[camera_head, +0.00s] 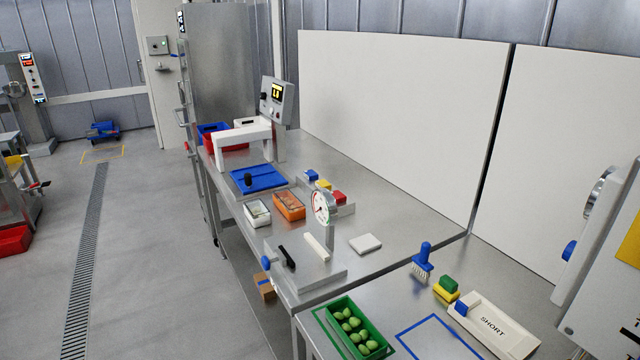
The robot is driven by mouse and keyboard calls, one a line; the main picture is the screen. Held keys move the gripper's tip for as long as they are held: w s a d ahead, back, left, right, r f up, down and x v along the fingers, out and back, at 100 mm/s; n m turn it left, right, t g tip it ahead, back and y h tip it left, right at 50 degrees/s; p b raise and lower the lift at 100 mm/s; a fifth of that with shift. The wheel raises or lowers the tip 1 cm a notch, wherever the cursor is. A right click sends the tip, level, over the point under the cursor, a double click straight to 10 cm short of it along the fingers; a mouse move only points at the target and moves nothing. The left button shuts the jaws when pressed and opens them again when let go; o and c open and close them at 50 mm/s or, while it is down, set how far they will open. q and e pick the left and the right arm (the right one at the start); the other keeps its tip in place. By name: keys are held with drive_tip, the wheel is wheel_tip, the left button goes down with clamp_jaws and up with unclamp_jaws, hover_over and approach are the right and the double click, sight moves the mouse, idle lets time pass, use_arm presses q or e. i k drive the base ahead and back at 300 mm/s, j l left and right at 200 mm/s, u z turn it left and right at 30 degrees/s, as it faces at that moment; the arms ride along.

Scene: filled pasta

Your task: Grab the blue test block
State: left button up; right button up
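A small blue block (311,175) sits at the far end of a short row on the steel table (390,205), with a yellow block (324,185) and a red block (339,197) beside it. The row is behind a round dial gauge (321,206) on an upright stand. I cannot tell from the picture which blue piece is the test block. Neither of my grippers shows in this view.
A blue mat (258,179), a white container (257,213) and an orange container (289,206) are left of the gauge. A green tray (333,314) of green pasta, a blue brush (422,258) and a white machine (605,270) are nearer. Floor at left is mostly clear.

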sight(311, 175)
drive_tip(key=i+j+z, duration=0.1)
drive_tip(key=z, duration=0.3)
drive_tip(key=i+j+z, duration=0.1)
drive_tip(key=j+z, duration=0.35)
drive_tip(key=i+j+z, duration=0.25)
drive_tip(key=j, duration=1.05)
drive_tip(key=j+z, duration=0.3)
drive_tip(key=j, duration=0.95)
drive_tip(key=k, duration=0.1)
